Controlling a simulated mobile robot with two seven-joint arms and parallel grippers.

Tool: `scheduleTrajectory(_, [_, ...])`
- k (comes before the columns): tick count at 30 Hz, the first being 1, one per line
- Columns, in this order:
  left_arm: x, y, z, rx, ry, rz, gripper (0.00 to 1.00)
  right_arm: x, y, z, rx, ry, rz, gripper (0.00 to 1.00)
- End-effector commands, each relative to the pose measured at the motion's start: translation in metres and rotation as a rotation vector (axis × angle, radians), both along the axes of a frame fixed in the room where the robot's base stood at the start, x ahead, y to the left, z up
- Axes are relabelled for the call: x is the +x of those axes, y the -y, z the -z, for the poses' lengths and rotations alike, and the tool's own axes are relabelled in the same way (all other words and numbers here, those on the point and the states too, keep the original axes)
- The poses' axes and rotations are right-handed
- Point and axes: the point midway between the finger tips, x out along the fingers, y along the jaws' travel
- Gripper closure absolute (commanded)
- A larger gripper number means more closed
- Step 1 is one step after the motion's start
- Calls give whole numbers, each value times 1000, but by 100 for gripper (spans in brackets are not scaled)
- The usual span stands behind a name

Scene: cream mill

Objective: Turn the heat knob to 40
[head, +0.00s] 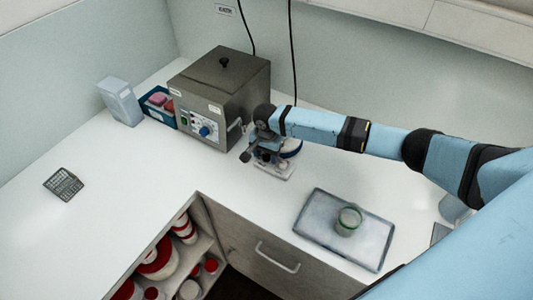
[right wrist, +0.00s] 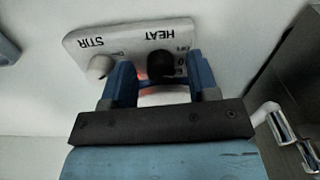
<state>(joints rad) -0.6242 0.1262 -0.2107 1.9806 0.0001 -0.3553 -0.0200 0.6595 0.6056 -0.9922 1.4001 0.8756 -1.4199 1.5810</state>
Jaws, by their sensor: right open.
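The heat knob (right wrist: 161,66) is black and sits under the upside-down word HEAT on a pale panel (right wrist: 128,40) in the right wrist view. My right gripper (right wrist: 160,72) is open, with one blue finger on each side of this knob. I cannot tell whether the fingers touch it. Small marks show beside the knob, but its setting is unreadable. A white knob (right wrist: 100,67) sits under STIR, just outside one finger. In the head view my right gripper (head: 262,152) is low over a small pale device (head: 273,172), hiding much of it. My left gripper is not in view.
A grey metal box (head: 220,95) with a blue knob stands close to the gripper's left.

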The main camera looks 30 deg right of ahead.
Motion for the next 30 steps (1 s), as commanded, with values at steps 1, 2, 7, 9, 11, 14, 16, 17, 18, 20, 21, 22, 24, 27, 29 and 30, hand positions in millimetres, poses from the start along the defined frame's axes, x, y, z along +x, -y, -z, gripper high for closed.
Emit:
scheduleTrajectory(1, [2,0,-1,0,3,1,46,0,0,-3,1,1,0,46])
scheduleTrajectory(2, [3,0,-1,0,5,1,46,1,0,-5,1,2,0,46])
scheduleTrajectory(7, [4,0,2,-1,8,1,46,1,0,-31,1,4,-1,46])
scheduleTrajectory(9, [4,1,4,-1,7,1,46,1,0,-47,2,4,-1,46])
scheduleTrajectory(11, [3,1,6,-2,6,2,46,1,0,-61,2,5,0,46])
scheduleTrajectory(14, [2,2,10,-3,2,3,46,0,0,-84,2,4,-1,46])
scheduleTrajectory(16, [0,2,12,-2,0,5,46,1,0,-99,1,4,-1,46])
scheduleTrajectory(17, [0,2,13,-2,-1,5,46,1,0,-105,1,5,-1,46])
scheduleTrajectory(18, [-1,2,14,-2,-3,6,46,0,0,-112,0,4,0,46])
scheduleTrajectory(20, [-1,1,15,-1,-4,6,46,0,0,-120,2,2,0,46])
scheduleTrajectory(21, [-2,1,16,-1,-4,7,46,0,0,-125,1,2,0,46])
scheduleTrajectory(22, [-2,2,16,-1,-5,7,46,0,0,-128,1,2,1,46])
scheduleTrajectory(24, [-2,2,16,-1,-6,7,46,0,0,-134,1,1,1,46])
scheduleTrajectory(27, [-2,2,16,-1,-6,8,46,0,0,-137,-1,1,1,46])
scheduleTrajectory(29, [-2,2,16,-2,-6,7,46,0,0,-138,-1,1,1,46])
scheduleTrajectory(30, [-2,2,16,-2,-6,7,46,0,0,-138,-1,1,1,46])
